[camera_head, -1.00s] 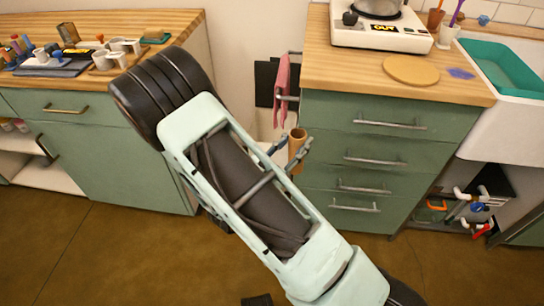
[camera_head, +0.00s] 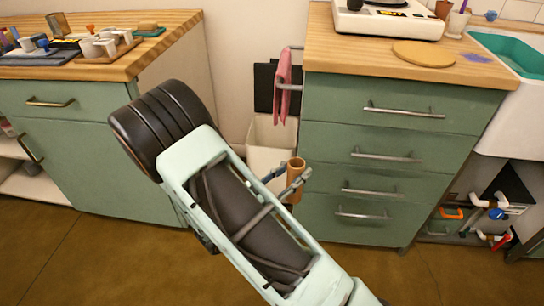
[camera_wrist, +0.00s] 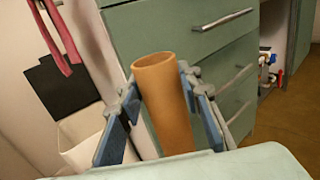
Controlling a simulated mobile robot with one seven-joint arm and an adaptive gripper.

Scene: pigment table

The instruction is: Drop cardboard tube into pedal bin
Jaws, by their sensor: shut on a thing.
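The brown cardboard tube (camera_head: 296,178) is upright between the fingers of my gripper (camera_head: 285,179). In the wrist view the tube (camera_wrist: 163,103) shows its open top end, with the blue-grey fingers of my gripper (camera_wrist: 164,108) shut on both sides of it. The pedal bin (camera_head: 268,142) is pale and stands in the gap between the cabinets, behind and left of the tube. A black panel, which may be its raised lid (camera_head: 265,88), is above it. In the wrist view the bin (camera_wrist: 82,135) is left of the gripper, partly hidden by a finger. The tube is outside the bin.
A green drawer cabinet (camera_head: 392,160) with protruding handles stands close right of the gripper. A pink towel (camera_head: 283,84) hangs from a rail above the bin. Another green cabinet (camera_head: 85,155) stands left. Open floor (camera_head: 110,265) lies in front.

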